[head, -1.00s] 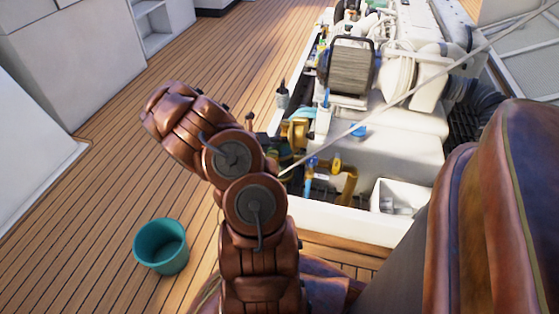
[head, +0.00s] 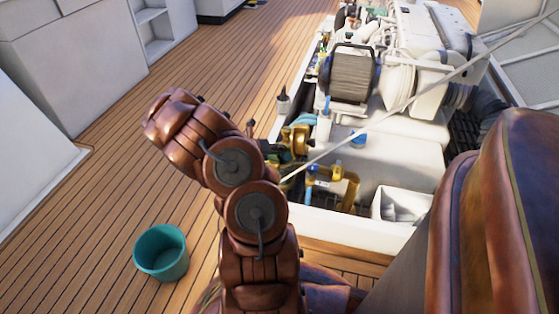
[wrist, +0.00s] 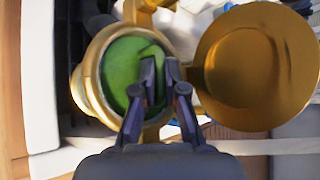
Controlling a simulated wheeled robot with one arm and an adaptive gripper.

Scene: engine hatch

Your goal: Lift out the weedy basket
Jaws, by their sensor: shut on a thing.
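In the wrist view, the brass strainer housing (wrist: 79,88) is open, with its round brass lid (wrist: 255,65) swung to the right. The weedy basket (wrist: 121,66) shows as a green round mass inside the housing's mouth. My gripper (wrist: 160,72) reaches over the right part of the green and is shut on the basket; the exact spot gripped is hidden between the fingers. In the head view, the brass housing (head: 300,137) is partly seen beside my arm at the hatch's near left. My gripper is hidden there.
A teal bucket (head: 161,253) stands on the wooden deck to the left of my arm. A white engine (head: 385,150) with pipes fills the hatch. A white box (head: 400,206) sits at the hatch's near right.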

